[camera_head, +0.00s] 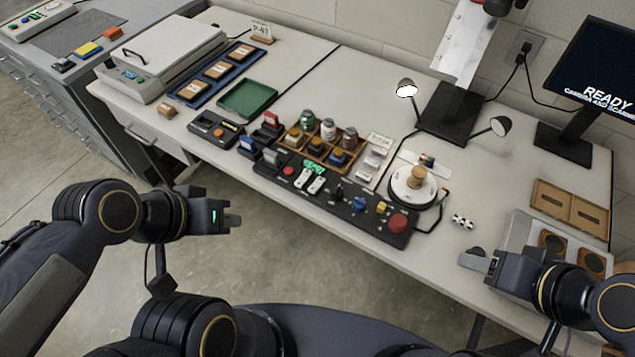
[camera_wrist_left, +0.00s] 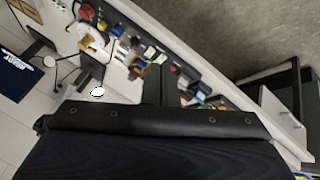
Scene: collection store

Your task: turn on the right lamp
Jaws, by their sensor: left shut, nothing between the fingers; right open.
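A black control panel (camera_head: 333,203) lies along the table's front edge, with two white rocker switches (camera_head: 310,182), a red button (camera_head: 289,171), blue and yellow knobs and a large red button (camera_head: 398,222). My left gripper (camera_head: 233,220) is shut and empty, left of the panel. My right gripper (camera_head: 474,260) is open near the table's front right.
A wooden tray of jars and stamps (camera_head: 320,148) stands behind the panel. A white turntable (camera_head: 412,188) with a wooden piece is at its right end. A grey box (camera_head: 525,235) is near my right gripper. A monitor (camera_head: 600,75) stands at back right.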

